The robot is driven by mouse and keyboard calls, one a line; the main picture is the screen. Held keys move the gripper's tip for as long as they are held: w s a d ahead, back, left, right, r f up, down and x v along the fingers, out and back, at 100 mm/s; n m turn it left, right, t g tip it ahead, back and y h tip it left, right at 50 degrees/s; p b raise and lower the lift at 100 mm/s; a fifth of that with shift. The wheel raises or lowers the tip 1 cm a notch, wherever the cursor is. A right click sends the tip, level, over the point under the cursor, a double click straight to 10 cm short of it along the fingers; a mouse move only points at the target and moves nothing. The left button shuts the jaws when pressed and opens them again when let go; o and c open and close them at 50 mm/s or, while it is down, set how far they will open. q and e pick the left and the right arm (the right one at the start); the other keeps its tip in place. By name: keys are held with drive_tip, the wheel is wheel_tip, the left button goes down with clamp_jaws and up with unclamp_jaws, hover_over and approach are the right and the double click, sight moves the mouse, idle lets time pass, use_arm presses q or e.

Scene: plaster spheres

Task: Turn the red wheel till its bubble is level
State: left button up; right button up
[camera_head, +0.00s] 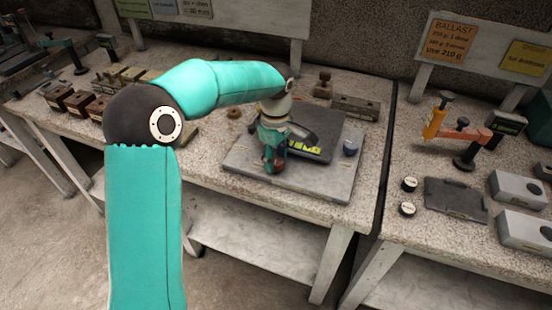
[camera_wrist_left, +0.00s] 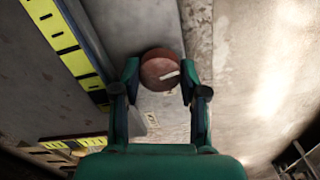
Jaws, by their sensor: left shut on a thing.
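The red wheel (camera_wrist_left: 158,69) is a round, dull red knob with a pale mark on its top, in the left wrist view. My left gripper (camera_wrist_left: 160,80) has one finger on each side of it and is shut on it. In the head view my left gripper (camera_head: 272,162) points down at the front edge of a grey plate (camera_head: 315,183) and mostly hides the wheel. A dark device (camera_head: 315,125) with yellow markings sits on the plate. A yellow strip with black marks (camera_wrist_left: 65,40) shows beside the wheel in the wrist view. I cannot make out a bubble.
Wooden blocks (camera_head: 80,102) lie on the table to the left. The right table holds an orange-armed stand (camera_head: 460,133), a dark plate (camera_head: 455,199) and grey boxes (camera_head: 518,188). A gap separates the tables.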

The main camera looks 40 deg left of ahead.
sight(276, 159)
use_arm(q)
drive_tip(key=shift+w+a+r+n, duration=0.1)
drive_tip(key=shift+w+r+n, duration=0.05)
drive_tip(key=shift+n, duration=0.35)
drive_tip(key=o, duration=1.1)
drive_tip(key=shift+o, duration=0.2)
drive_tip(key=shift+r, duration=3.9)
drive_tip(key=shift+f, duration=0.1)
